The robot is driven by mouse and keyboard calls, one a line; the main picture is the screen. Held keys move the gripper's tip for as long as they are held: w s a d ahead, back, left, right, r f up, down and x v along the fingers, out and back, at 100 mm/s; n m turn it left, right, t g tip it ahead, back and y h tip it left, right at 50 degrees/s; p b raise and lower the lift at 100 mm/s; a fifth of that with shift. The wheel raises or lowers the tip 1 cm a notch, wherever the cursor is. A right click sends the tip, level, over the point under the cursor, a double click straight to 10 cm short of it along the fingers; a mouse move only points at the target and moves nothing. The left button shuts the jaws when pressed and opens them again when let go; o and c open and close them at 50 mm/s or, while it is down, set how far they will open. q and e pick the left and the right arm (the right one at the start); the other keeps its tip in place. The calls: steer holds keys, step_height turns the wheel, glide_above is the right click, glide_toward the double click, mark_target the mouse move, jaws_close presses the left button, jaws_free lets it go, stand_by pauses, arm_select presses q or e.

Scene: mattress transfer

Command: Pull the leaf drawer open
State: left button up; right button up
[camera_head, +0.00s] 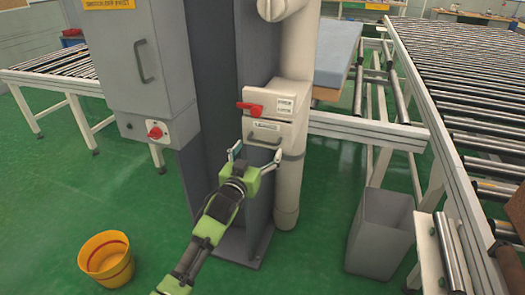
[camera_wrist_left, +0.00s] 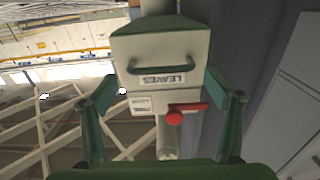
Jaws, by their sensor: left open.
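The leaf drawer (camera_head: 265,130) is the pale lower part of a box on the grey column, with a curved handle and a label. It looks shut in the head view. My right gripper is not in view.
A red switch (camera_head: 250,108) sits on the box above the drawer. A grey cabinet (camera_head: 145,60) stands left. A yellow bucket (camera_head: 106,258) and a grey bin (camera_head: 380,232) stand on the green floor. A roller conveyor (camera_head: 465,80) runs along the right. Floor before the column is clear.

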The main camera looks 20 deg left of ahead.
mark_target(263, 143)
arm_select(q)
steer(key=w+b, duration=0.2)
steer(key=w, duration=0.2)
steer(key=shift+w, duration=0.35)
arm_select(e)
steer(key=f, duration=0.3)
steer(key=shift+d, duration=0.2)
